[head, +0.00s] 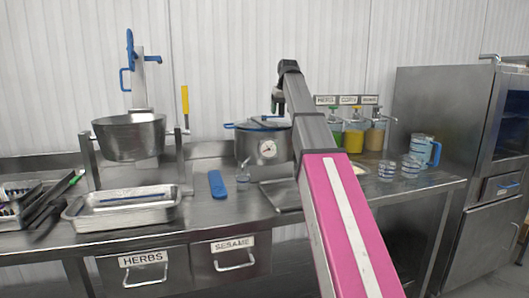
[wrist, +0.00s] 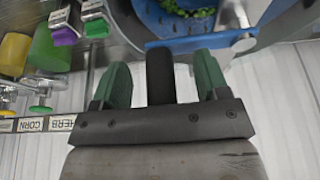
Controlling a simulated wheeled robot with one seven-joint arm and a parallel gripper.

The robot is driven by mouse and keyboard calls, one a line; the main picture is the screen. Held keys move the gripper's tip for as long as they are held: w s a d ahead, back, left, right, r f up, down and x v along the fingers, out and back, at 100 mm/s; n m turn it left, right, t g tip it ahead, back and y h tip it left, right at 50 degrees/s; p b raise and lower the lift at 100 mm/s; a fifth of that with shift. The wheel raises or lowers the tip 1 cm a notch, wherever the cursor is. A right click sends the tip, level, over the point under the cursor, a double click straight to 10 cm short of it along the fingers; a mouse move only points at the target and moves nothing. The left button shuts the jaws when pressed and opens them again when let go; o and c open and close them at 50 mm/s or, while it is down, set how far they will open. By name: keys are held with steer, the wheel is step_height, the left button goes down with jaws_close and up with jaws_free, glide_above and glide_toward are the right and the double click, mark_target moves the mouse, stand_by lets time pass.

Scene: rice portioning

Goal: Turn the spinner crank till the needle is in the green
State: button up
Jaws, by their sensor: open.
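The spinner is a steel pot (head: 250,150) with a blue-edged lid on the counter, behind my arm in the head view. A round white dial (head: 267,147) is on its front; its needle and colours are too small to read. The wrist view shows the spinner's blue rim (wrist: 125,25) with green leaves inside. A blue bar (wrist: 195,42) crosses above my fingers there, perhaps the crank. My gripper (wrist: 160,72) is open, with a dark upright cylinder (wrist: 160,78) between its green fingers, perhaps the crank's knob. I cannot tell whether the fingers touch it.
Dispensers with coloured contents (head: 354,138) and measuring cups (head: 411,165) stand right of the spinner. A steel bowl on a stand (head: 130,137) and a tray (head: 122,211) are farther left.

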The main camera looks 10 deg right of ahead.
steer(key=shift+f, duration=0.25)
steer(key=shift+r, duration=0.15)
steer(key=shift+r, duration=0.35)
steer(key=c, duration=1)
